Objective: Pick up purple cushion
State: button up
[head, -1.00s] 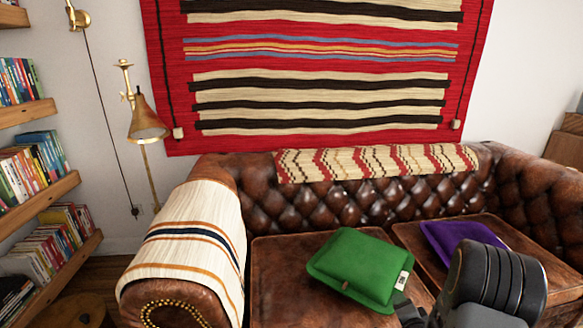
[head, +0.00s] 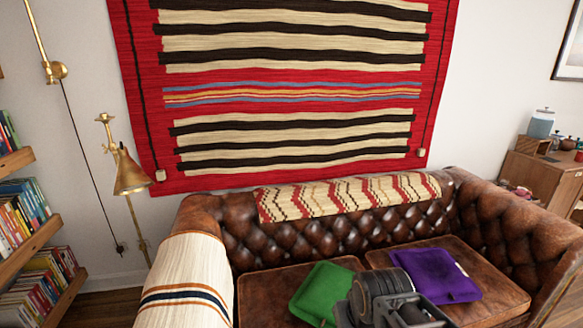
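The purple cushion (head: 440,274) lies flat on the right seat of the brown leather sofa (head: 496,290). A small pale tag shows near its upper right edge. The green cushion (head: 318,292) lies on the left seat. My dark arm rises from the bottom of the head view, between the two cushions. It covers the left edge of the purple cushion and the right edge of the green one. My gripper's fingers cannot be made out, so whether they are open or shut is unclear.
A striped cloth (head: 186,285) drapes the sofa's left arm, and a patterned throw (head: 345,196) hangs over its back. A brass lamp (head: 130,175) and bookshelves (head: 38,232) stand left. A wooden cabinet (head: 545,178) stands right.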

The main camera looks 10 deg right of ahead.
aim_at(434, 274)
jog(key=z, duration=2.25)
jog(key=k, duration=1.25)
jog(key=z, duration=1)
jog(key=i, duration=1)
jog(key=u, duration=0.35)
jog(key=i, duration=2.15)
jog(key=u, duration=0.9)
jog(key=i, duration=1.1)
jog(key=u, duration=1.85)
jog(key=i, duration=0.85)
jog(key=u, duration=0.8)
